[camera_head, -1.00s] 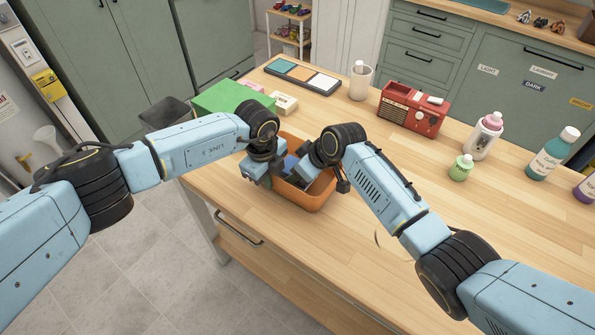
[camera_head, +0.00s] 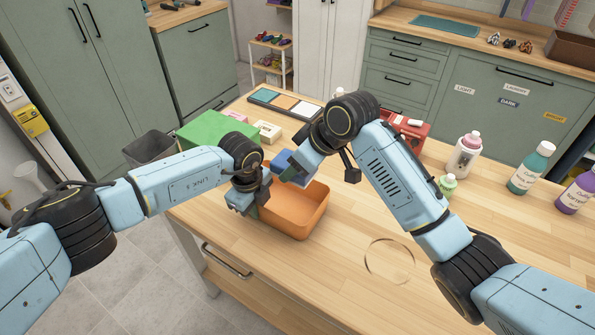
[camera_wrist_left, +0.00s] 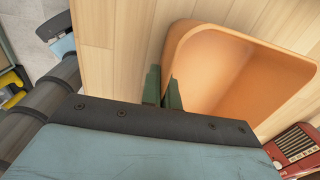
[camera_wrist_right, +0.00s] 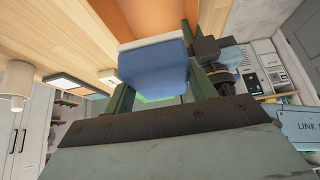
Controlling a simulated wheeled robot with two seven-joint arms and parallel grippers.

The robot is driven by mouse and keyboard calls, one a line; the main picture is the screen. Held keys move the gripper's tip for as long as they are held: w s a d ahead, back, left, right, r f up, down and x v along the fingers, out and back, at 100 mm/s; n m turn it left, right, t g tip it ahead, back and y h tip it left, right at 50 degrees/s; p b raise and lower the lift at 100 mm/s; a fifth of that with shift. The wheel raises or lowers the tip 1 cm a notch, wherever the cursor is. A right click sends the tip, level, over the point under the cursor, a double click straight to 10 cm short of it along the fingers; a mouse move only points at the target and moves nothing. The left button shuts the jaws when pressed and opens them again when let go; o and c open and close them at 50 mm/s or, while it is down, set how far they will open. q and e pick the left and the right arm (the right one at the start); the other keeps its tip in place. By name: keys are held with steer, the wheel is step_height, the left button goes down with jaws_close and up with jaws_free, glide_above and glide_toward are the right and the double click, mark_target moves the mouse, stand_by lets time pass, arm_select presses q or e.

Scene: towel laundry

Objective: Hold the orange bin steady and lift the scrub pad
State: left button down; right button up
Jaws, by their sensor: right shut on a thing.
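The orange bin (camera_head: 300,220) stands upright on the wooden table and looks empty inside. My left gripper (camera_head: 257,208) is at its left wall; in the left wrist view its two fingers (camera_wrist_left: 163,90) lie close together on either side of the bin's rim (camera_wrist_left: 178,40). My right gripper (camera_head: 288,174) is shut on the scrub pad (camera_head: 283,160), blue with a pale layer, and holds it above the bin's far end. In the right wrist view the pad (camera_wrist_right: 155,68) sits between the fingers. Its underside contact is clear of the bin.
A green box (camera_head: 215,133), a small cream box (camera_head: 267,131) and a tray of coloured panels (camera_head: 285,102) lie behind the bin. A red radio (camera_head: 412,130) is partly hidden by my right arm. Several bottles (camera_head: 465,155) stand at right.

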arm_select(q)
steer(key=shift+s+a+f, duration=0.15)
steer(key=shift+f, duration=0.1)
steer(key=c, duration=1.6)
jaws_free()
arm_select(e)
steer(key=shift+w+a, duration=0.1)
arm_select(q)
steer(key=shift+r, duration=0.15)
